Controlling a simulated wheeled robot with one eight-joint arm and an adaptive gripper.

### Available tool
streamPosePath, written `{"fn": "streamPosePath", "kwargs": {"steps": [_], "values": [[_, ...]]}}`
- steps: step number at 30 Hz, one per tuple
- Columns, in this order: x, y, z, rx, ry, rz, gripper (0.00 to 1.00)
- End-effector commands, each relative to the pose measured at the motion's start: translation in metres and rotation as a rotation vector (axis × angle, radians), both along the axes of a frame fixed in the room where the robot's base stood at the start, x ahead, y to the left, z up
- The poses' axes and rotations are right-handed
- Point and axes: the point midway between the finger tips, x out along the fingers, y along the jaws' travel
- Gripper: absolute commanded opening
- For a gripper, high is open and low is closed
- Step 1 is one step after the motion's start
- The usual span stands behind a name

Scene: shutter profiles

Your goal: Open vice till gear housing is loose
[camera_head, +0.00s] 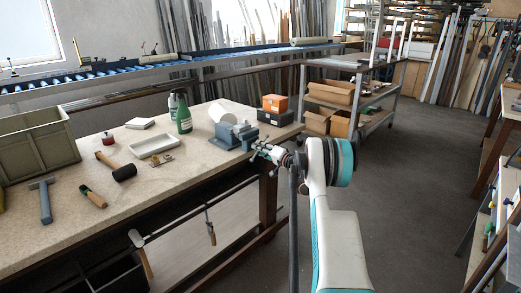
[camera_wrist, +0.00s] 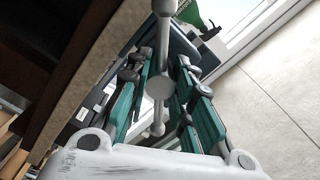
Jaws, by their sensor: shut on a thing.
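The blue-grey vice (camera_head: 232,136) sits at the right end of the workbench. Its screw end points toward my gripper (camera_head: 270,151). In the wrist view, the grey vice handle (camera_wrist: 162,45) is a bar with a round knob at each end and a round hub in the middle. My gripper's teal fingers (camera_wrist: 160,95) stand on both sides of the hub and are closed around the handle. A whitish round piece (camera_head: 223,113) shows at the vice's far side; I cannot tell whether it is the gear housing or whether the jaws clamp it.
The workbench (camera_head: 150,185) carries a green bottle (camera_head: 183,113), a white tray (camera_head: 154,145), a mallet (camera_head: 122,172), a hammer (camera_head: 43,200) and a grey-green crate (camera_head: 38,145). Orange and black boxes (camera_head: 274,110) stand behind the vice.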

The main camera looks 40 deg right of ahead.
Motion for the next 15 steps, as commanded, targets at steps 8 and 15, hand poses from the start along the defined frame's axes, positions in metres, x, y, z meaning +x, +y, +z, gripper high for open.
{"fn": "streamPosePath", "kwargs": {"steps": [8, 15], "values": [[0.0013, 0.0012, 0.0001, -0.178, -0.014, 0.001, 0.00], [0.0015, 0.0012, 0.0002, -0.259, -0.021, 0.001, 0.00]]}}
